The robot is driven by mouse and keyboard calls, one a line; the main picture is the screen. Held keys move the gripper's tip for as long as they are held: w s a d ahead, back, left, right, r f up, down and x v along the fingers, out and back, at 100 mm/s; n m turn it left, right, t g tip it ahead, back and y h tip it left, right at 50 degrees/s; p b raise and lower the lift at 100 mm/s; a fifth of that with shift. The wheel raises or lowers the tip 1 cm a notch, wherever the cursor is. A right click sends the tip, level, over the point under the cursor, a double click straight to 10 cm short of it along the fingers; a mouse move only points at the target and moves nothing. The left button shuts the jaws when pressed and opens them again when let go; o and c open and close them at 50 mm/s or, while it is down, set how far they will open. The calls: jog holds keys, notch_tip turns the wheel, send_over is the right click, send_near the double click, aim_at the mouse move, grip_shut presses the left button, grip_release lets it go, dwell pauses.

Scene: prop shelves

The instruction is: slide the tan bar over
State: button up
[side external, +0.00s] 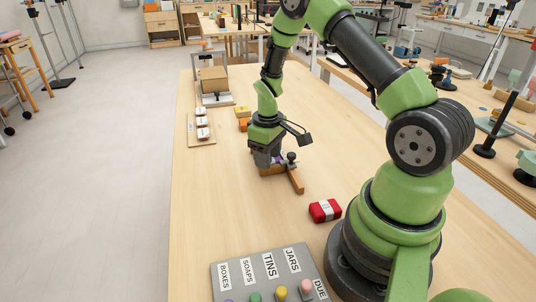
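A tan-brown wooden bar (297,182) lies on the wooden table, slanting toward the front right. It appears to meet a second wooden piece (271,171) under my gripper; I cannot tell whether they are one part. A dark knob (291,158) stands up near where they meet. My gripper (265,163) points down at the left of the bar, low over the table. Its fingertips are small and partly hidden, so I cannot tell whether they are open or touch the wood. A small purple thing (279,158) shows beside the fingers.
A red packet (325,211) lies right of the bar. A grey labelled panel (262,272) with coloured knobs is at the front. Yellow and orange blocks (243,112), a board with white pieces (202,133) and a stand with a box (214,80) are behind.

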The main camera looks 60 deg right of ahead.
notch_tip(320, 180, up, 10)
dwell(0.6)
jog(key=s+a+r+m+t, duration=0.2)
jog(key=s+a+r+t, duration=0.15)
jog(key=a+r, duration=0.75)
jog(key=s+a+r+m+t+y, duration=0.1)
jog(key=s+a+r+t, duration=0.1)
jog(key=s, duration=0.3)
jog(key=s+a+r+m+t+y, duration=0.1)
jog(key=s+a+r, duration=0.2)
jog(key=s, duration=0.3)
jog(key=shift+s+a+r+t, duration=0.2)
jog(key=shift+s+r+t, duration=0.15)
jog(key=shift+r, duration=0.4)
jog(key=shift+o, duration=0.4)
jog(key=shift+w, duration=0.1)
